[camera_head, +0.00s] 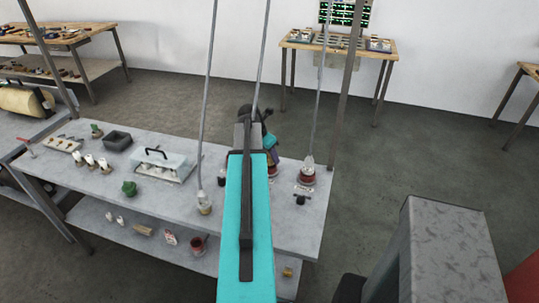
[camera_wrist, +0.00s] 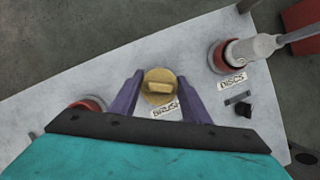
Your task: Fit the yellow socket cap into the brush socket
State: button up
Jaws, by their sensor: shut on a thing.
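The yellow socket cap (camera_wrist: 158,88) is round with a raised bar across its top. It sits between the two purple fingers of my gripper (camera_wrist: 160,76), which is shut on it. In the wrist view the label reading "BRUS…" (camera_wrist: 166,111) lies just below the cap, partly covered by a finger. The brush socket cannot be made out; the cap and gripper hide the spot above that label. I cannot tell whether the cap is seated or held above it. In the head view my gripper (camera_head: 271,157) is partly hidden by my arm, over the bench's right part.
The bench (camera_head: 245,225) carries a red-based holder with a grey fitting (camera_wrist: 228,55) by the "DISCS" label (camera_wrist: 232,82). A dark knob (camera_wrist: 243,108) is near it. Another red ring (camera_wrist: 86,104) is left of the gripper. A clear-lidded box (camera_head: 165,165) stands farther left.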

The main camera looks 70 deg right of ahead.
jog(key=shift+f, duration=0.75)
jog(key=o, duration=1.1)
jog(key=shift+r+b, duration=0.15)
jog(key=shift+b, duration=0.15)
jog(key=b+v, duration=0.3)
jog(key=v, duration=1)
jog(key=shift+r, duration=0.25)
dwell(0.6)
